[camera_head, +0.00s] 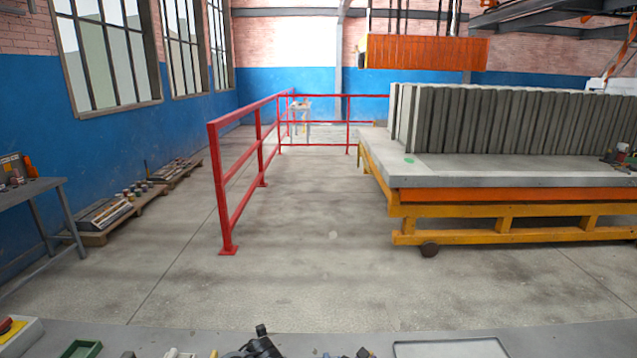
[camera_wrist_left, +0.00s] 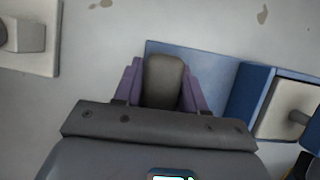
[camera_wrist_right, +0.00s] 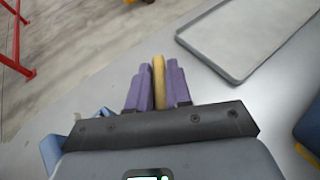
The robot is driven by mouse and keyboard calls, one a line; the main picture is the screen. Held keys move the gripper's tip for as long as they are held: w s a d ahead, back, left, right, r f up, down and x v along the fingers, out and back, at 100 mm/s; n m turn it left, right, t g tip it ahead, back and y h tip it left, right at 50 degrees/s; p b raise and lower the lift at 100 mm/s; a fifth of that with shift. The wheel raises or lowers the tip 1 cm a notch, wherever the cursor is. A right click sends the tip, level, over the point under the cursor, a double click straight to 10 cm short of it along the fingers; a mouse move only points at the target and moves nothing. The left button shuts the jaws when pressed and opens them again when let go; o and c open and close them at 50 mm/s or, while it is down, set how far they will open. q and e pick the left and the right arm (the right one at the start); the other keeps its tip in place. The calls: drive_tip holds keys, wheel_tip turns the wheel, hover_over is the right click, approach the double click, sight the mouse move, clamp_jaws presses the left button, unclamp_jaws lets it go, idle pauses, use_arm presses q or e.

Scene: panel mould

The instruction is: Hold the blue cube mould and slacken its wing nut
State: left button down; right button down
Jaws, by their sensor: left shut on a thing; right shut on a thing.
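The blue cube mould (camera_wrist_left: 252,92) shows in the left wrist view, with a blue plate running behind my left gripper and a grey-white part with a knob at its right. My left gripper (camera_wrist_left: 164,84) is shut on a dark, round-topped lug (camera_wrist_left: 163,80) in front of the blue plate. My right gripper (camera_wrist_right: 158,84) is shut on a narrow yellow piece (camera_wrist_right: 158,75), which looks like the wing nut. Blue parts (camera_wrist_right: 50,152) show at the lower left in the right wrist view. The nut's thread is hidden. Neither gripper can be made out clearly in the head view.
A grey-white tray (camera_wrist_right: 235,42) lies beyond my right gripper. A box with a red button (camera_head: 14,332) and a green tray (camera_head: 82,349) lie at the table's left. Red railings (camera_head: 228,190) and a yellow trolley (camera_head: 500,235) stand beyond the table.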

drive_tip(key=n+y, duration=0.1)
drive_tip(key=n+t+y, duration=0.1)
drive_tip(key=n+y, duration=0.1)
drive_tip(key=shift+w+d+r+t, duration=0.1)
drive_tip(key=shift+d+t, duration=0.05)
drive_tip(key=shift+t, duration=0.15)
drive_tip(key=shift+n+y, duration=0.9)
drive_tip(key=shift+y, duration=0.2)
drive_tip(key=c, duration=1.1)
unclamp_jaws()
drive_tip(key=shift+s, duration=0.2)
drive_tip(key=v, duration=1.1)
drive_tip(key=shift+s+a, duration=0.2)
drive_tip(key=shift+s, duration=0.2)
